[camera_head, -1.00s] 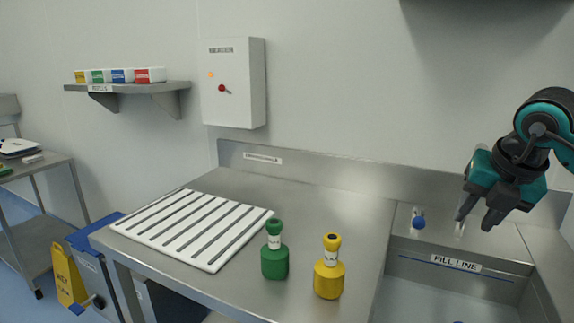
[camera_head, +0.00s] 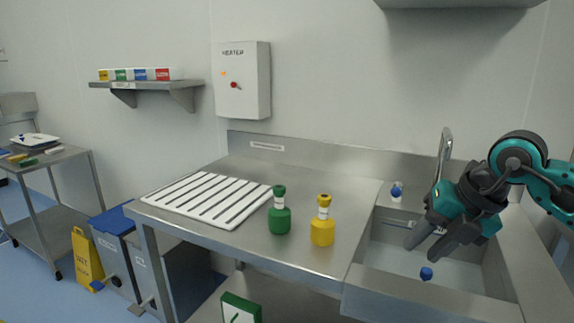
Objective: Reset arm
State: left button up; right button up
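My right gripper (camera_head: 424,237) comes in from the right and hangs over the steel sink basin (camera_head: 385,262). Its two dark fingers are spread apart, with nothing seen between them. A small blue-topped item (camera_head: 427,273) shows in the basin below the fingers, apart from them. My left gripper is not in the picture. A green bottle (camera_head: 280,220) and a yellow bottle (camera_head: 322,231) stand upright on the steel counter, left of the sink.
A white slatted rack (camera_head: 215,200) lies on the counter. A tap (camera_head: 444,150) and a blue-capped item (camera_head: 396,192) are behind the sink. A wall shelf (camera_head: 150,85) holds colored boxes. A yellow floor sign (camera_head: 86,258) and bins (camera_head: 112,222) stand at left.

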jog(key=s+a+f+m+t+y, duration=0.1)
jog(key=s+a+m+y, duration=0.2)
jog(key=a+y, duration=0.55)
jog(key=s+a+f+m+t+y, duration=0.1)
jog(key=s+a+m+t+y, duration=0.15)
jog(key=a+y, duration=0.6)
jog(key=d+f+m+t+h, duration=0.3)
jog(key=f+m+t+h, duration=0.25)
jog(key=m, duration=0.35)
jog(key=d+f+m+t+h, duration=0.4)
jog(key=f+m+t+h, duration=0.1)
jog(key=f+m+h, duration=0.25)
jog(key=s+d+f+m+g+h, duration=0.2)
jog(key=s+f+m+g+h, duration=0.1)
jog(key=s+f, duration=0.3)
jog(key=s+d+f+m+g+h+p, duration=0.1)
jog(key=s+d+f+m+g+h, duration=0.1)
jog(key=s+f+m+g, duration=0.2)
jog(key=s+f+m, duration=0.1)
jog(key=s+f, duration=0.2)
jog(key=f, duration=0.4)
jog(key=shift+s+d+f+h, duration=0.15)
jog(key=shift+s+d+h, duration=0.05)
jog(key=shift+d+h, duration=0.2)
